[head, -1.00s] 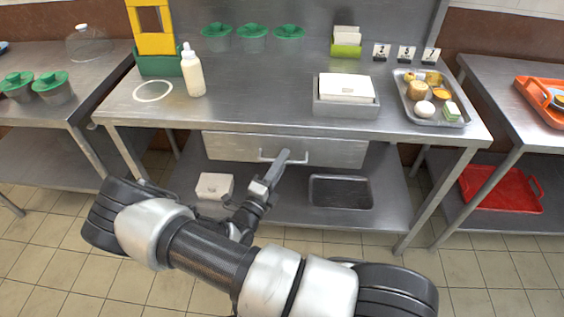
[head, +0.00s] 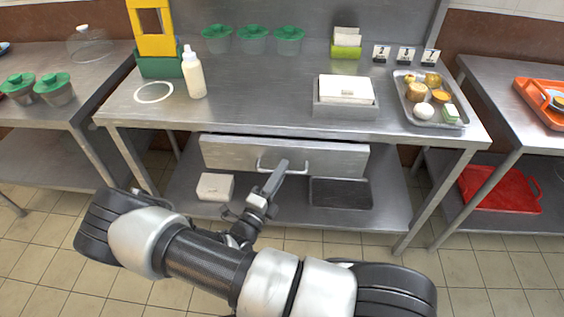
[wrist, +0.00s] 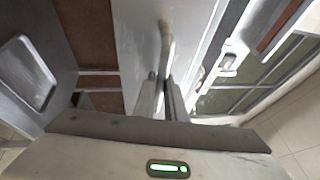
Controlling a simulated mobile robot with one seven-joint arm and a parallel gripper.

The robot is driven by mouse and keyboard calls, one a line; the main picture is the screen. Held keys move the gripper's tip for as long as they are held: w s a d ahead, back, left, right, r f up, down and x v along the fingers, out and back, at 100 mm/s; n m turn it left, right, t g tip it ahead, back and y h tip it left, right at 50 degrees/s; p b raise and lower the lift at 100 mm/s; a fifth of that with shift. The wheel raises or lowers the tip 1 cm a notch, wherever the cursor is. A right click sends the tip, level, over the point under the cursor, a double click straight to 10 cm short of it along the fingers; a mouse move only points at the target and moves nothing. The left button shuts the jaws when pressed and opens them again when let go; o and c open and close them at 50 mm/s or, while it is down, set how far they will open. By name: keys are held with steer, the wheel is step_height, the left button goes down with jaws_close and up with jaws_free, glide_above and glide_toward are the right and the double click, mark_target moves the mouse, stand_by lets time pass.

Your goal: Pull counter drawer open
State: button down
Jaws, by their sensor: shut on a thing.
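The counter drawer (head: 225,155) is a metal drawer under the middle steel counter. It stands slightly out, with a dark gap along its top edge. Its bar handle (head: 262,166) is at the middle of the front. My gripper (head: 280,170) reaches the handle from the front, and its fingers hide part of it. In the wrist view, my gripper (wrist: 163,82) has its two fingers close together on the handle (wrist: 165,40), in front of the drawer front (wrist: 135,50). The inside of the drawer is hidden.
The counter (head: 255,110) holds a bottle (head: 194,77), a grey box (head: 345,108) and a food tray (head: 408,105). The lower shelf (head: 290,215) carries a white box (head: 215,187) and a dark tray (head: 340,193). Floor in front is clear beside my arm.

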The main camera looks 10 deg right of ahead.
steer(key=s+a+p, duration=0.1)
steer(key=s+a, duration=0.2)
steer(key=s, duration=0.7)
steer(key=s+a, duration=0.3)
steer(key=s, duration=0.6)
steer(key=shift+s+a+p, duration=0.15)
steer(key=shift+s+p, duration=0.2)
steer(key=shift+p, duration=0.05)
steer(key=c, duration=2.1)
jaws_free()
steer(key=v, duration=1.7)
steer(key=shift+s+a, duration=0.1)
steer(key=shift+s, duration=0.1)
